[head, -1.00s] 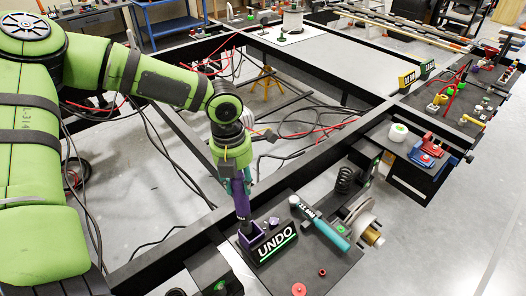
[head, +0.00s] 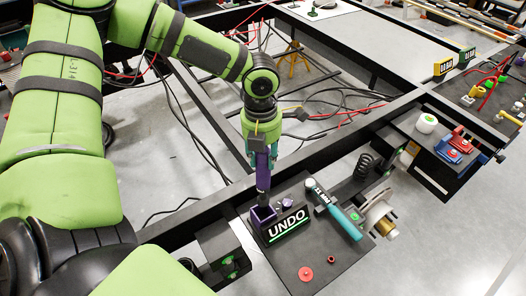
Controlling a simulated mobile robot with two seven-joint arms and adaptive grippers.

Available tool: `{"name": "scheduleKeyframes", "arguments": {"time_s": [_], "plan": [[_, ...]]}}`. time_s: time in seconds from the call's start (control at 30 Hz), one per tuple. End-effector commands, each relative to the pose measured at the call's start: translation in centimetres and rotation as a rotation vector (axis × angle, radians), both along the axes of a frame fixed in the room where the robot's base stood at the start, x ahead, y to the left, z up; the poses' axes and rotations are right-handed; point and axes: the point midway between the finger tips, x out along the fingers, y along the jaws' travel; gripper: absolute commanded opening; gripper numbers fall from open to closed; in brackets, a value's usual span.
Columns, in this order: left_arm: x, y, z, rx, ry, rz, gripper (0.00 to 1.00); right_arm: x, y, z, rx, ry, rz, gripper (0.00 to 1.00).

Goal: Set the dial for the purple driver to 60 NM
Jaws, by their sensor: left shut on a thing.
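The purple driver (head: 263,180) stands nearly upright, with its lower end at the square purple holder (head: 262,214) on the black board. I cannot tell whether it sits fully inside. My left gripper (head: 261,152) is around the driver's upper part and shut on it. A small purple knob (head: 287,203), perhaps the dial, is on the board just right of the holder. No dial reading on the purple driver is legible. My right gripper is not in view.
A black UNDO sign (head: 287,224) stands in front of the holder. A teal driver with a white-lettered dark label (head: 340,215) lies to the right. Red round parts (head: 305,273) lie near the board's front. Black chassis beams and a spring surround the board.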

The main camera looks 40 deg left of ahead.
Motion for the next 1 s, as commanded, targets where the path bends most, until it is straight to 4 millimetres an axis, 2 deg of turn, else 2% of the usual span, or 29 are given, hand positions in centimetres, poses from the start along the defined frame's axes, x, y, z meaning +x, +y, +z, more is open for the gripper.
{"name": "scheduleKeyframes", "arguments": {"time_s": [0.17, 0.5, 1.0], "plan": [[0.1, 0.0, -2.0, 0.000, -0.003, 0.000, 0.00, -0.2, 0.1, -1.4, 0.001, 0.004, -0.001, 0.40], [0.1, 0.0, -5.2, 0.000, -0.004, -0.001, 0.00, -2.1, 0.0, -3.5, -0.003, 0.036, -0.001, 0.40], [0.1, 0.0, -9.7, 0.000, -0.003, 0.000, 0.00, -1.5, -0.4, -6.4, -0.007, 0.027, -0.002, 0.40]]}}
